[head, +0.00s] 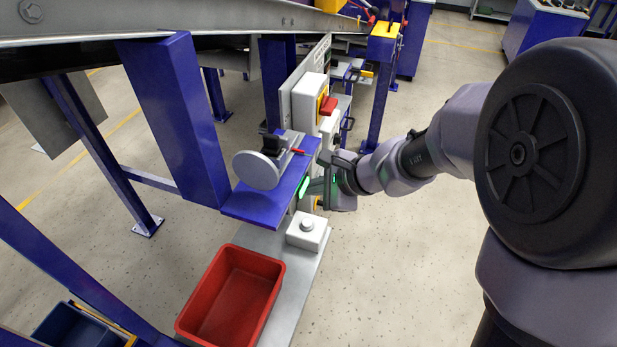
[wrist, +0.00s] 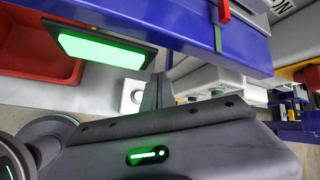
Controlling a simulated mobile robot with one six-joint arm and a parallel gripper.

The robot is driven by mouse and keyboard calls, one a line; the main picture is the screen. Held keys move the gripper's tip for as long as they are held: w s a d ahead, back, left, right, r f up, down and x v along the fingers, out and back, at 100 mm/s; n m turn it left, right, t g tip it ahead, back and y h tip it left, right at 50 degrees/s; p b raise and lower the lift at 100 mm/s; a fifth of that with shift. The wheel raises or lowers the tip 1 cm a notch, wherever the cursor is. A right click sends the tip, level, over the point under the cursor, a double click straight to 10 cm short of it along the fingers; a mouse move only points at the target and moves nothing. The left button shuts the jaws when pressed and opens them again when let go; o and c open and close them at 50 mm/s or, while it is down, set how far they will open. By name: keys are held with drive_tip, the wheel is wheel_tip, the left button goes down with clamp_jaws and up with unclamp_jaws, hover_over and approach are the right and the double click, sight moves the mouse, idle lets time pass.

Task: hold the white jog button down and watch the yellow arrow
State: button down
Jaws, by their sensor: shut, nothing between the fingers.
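A small white box with a round white button (head: 307,224) stands on the grey bench below the blue shelf; I take this as the jog button. It also shows in the wrist view (wrist: 135,96), left of my fingers and apart from them. My gripper (head: 314,187) is shut and empty, above and behind the button in the head view, beside the blue shelf's edge. In the wrist view its closed fingers (wrist: 158,92) point up toward the blue shelf. I cannot make out a yellow arrow for certain in either view.
A lit green panel (wrist: 100,50) hangs close to my fingers. The blue shelf (head: 262,205) carries a grey disc on a stand (head: 258,170). A red bin (head: 232,295) sits on the bench (head: 285,290). A red switch (head: 328,106) is on the panel behind. The floor at right is open.

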sight(310, 224)
drive_tip(key=shift+s+d, duration=0.1)
drive_tip(key=shift+d, duration=0.05)
wheel_tip(310, 224, down, 9)
drive_tip(key=b, duration=0.8)
drive_tip(key=shift+r, duration=0.1)
idle(1.7)
drive_tip(key=shift+f+b, duration=0.4)
drive_tip(key=shift+b, duration=0.15)
drive_tip(key=shift+f+b, duration=0.5)
drive_tip(key=shift+b, duration=0.1)
idle(0.4)
drive_tip(key=shift+r, duration=0.1)
idle(1.3)
drive_tip(key=shift+r+p, duration=0.75)
drive_tip(key=shift+r, duration=0.1)
drive_tip(key=shift+r, duration=0.1)
